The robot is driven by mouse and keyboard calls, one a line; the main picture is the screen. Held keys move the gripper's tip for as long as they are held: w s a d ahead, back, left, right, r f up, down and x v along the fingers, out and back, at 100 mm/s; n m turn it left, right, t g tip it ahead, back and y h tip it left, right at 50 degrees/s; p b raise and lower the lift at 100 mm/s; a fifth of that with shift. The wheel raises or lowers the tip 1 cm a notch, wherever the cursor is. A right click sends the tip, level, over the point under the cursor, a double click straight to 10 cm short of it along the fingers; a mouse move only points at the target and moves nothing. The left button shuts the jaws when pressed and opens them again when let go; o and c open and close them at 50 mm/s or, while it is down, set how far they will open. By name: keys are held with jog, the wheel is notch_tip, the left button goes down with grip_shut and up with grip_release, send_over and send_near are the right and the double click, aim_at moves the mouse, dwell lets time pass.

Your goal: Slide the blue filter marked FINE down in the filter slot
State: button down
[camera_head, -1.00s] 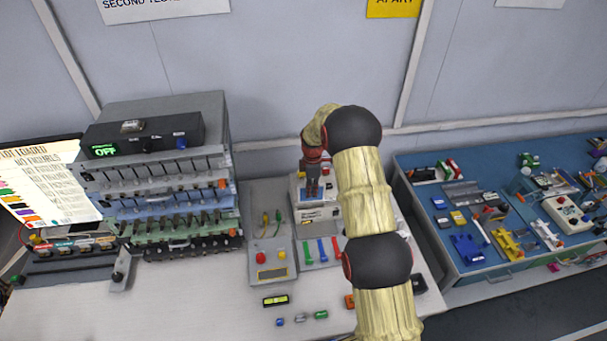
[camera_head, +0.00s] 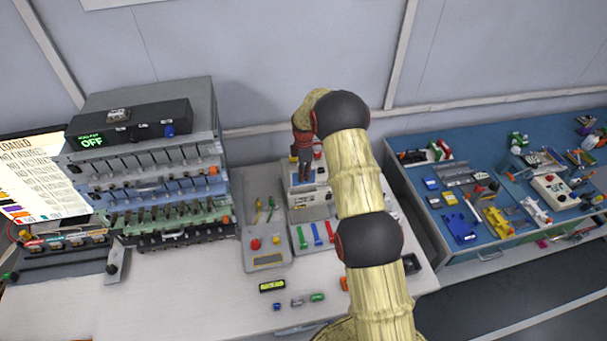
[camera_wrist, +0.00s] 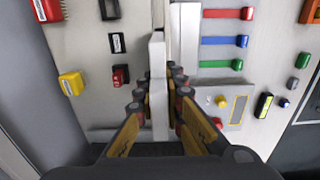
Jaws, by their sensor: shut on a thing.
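My gripper (camera_wrist: 167,78) points down in the wrist view, its fingers close together on either side of a thin pale grey upright piece (camera_wrist: 158,100). I see this piece nearly edge-on and cannot read any marking on it. In the head view my gripper (camera_head: 303,176) is over the white boxy unit (camera_head: 309,200) at the back of the bench, and its fingertips are too small to make out. A blue bar (camera_wrist: 224,41) lies between a red bar (camera_wrist: 226,13) and a green bar (camera_wrist: 222,64). No FINE label is legible, and I cannot make out the filter slot.
A tall rack (camera_head: 150,175) with rows of clips stands at the left. A grey control box (camera_head: 265,243) with red and yellow buttons is left of the bars. A blue table (camera_head: 405,172) with many small parts is at the right.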

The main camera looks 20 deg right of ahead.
aim_at(304, 184)
jog(key=shift+f+b, duration=1.55)
jog(key=shift+f, duration=1)
jog(key=shift+s+f, duration=0.25)
jog(key=shift+f, duration=0.15)
jog(key=shift+s+a+f+b, duration=0.1)
jog(key=shift+s+f+b, duration=0.15)
jog(key=shift+f+b, duration=0.1)
jog(key=c, duration=2.2)
grip_release()
jog(key=shift+c, duration=0.2)
jog(key=o, duration=0.4)
jog(key=shift+w+f, duration=0.15)
jog(key=shift+f, duration=0.1)
jog(key=shift+c, duration=0.2)
jog(key=shift+o, duration=0.3)
jog(key=shift+w+r, duration=0.2)
jog(key=shift+r, duration=0.15)
jog(key=shift+r, duration=0.15)
jog(key=shift+w+r, duration=0.1)
jog(key=shift+r, duration=3.75)
